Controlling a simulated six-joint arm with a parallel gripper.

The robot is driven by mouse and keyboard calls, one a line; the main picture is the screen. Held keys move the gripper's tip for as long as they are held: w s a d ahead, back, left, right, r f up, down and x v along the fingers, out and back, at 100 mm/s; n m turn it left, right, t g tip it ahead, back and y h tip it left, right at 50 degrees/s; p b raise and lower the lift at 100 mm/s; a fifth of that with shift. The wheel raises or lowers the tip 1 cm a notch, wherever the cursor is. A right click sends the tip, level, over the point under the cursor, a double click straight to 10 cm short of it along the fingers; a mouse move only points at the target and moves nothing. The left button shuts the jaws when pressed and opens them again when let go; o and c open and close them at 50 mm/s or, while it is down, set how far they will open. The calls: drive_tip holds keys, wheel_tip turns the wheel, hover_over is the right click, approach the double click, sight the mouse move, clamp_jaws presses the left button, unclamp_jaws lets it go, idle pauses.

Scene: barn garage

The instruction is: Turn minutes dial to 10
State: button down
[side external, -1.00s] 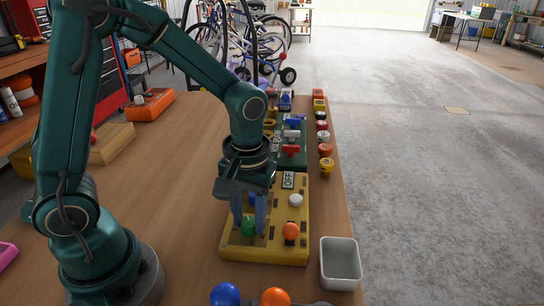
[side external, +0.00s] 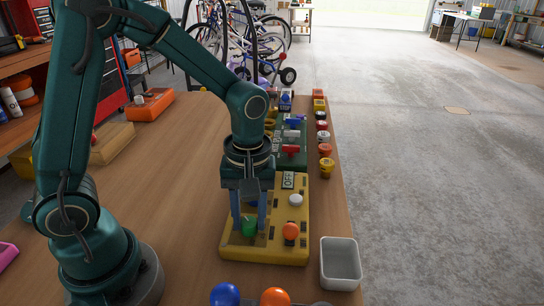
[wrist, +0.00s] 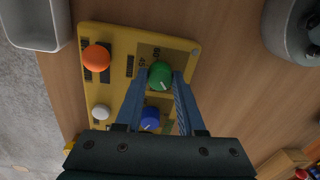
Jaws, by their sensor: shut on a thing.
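A yellow control panel (side external: 295,252) lies on the table. It carries a green dial (side external: 249,229) and a blue dial, and I cannot read which is marked minutes. In the wrist view the green dial (wrist: 160,72) shows a pale pointer mark toward its lower right. The blue dial (wrist: 150,120) sits below it with its own pale mark. My gripper (side external: 249,226) points down and is shut on the green dial, one blue finger on each side. The fingers also show in the wrist view (wrist: 160,80).
The panel also has an orange knob (side external: 290,231), a white knob (side external: 296,200) and an OFF sign (side external: 288,180). A white bin (side external: 340,264) stands to its right. Blue (side external: 225,294) and orange (side external: 275,297) balls are in front. A green panel (side external: 292,158) lies behind.

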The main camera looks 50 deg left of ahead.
sight(251, 223)
drive_tip(key=c, duration=0.5)
unclamp_jaws()
drive_tip(key=shift+r, duration=0.1)
drive_tip(key=shift+w+d+r, duration=0.1)
drive_tip(key=shift+r, duration=2.35)
